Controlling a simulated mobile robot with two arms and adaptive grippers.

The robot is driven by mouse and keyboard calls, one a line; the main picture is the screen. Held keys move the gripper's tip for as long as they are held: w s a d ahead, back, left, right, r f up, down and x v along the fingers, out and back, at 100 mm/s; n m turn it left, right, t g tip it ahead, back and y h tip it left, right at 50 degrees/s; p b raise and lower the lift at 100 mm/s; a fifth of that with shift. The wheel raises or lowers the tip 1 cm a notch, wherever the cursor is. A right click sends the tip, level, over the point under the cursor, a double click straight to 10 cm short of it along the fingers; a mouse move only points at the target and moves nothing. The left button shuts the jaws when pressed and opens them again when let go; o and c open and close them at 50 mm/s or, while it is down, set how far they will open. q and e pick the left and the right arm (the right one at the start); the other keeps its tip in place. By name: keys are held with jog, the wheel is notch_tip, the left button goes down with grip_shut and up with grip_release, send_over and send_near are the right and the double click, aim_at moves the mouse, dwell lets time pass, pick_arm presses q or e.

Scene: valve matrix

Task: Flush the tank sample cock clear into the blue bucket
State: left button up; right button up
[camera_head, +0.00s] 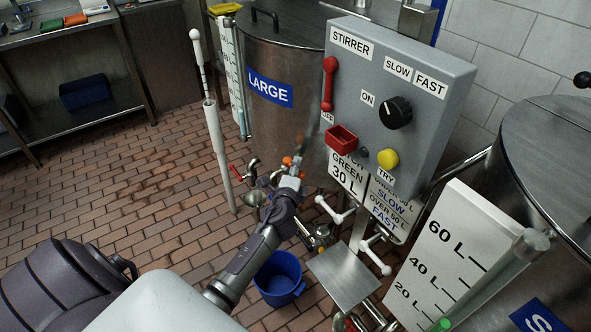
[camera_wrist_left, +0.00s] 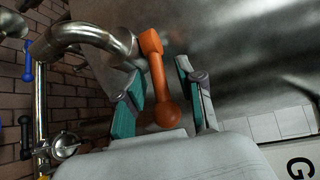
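The large steel tank (camera_head: 285,60) carries a blue LARGE label. A small orange-handled cock (camera_head: 298,161) shows low on its front, partly hidden by my left gripper (camera_head: 290,180). In the left wrist view, the orange lever (camera_wrist_left: 158,82) lies between the two teal-padded fingers of my left gripper (camera_wrist_left: 162,98). The fingers are open, with a gap on the right of the lever; on the left it looks close to the finger. A curved steel pipe (camera_wrist_left: 95,35) is beside it. The blue bucket (camera_head: 279,279) stands on the floor below, partly behind my left arm. My right gripper is out of view.
White-handled valves (camera_head: 336,211), a small metal plate (camera_head: 343,277) and a second tank (camera_head: 545,150) are further right.

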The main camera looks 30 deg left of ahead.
pick_arm(q)
jog(key=c, duration=0.5)
grip_shut()
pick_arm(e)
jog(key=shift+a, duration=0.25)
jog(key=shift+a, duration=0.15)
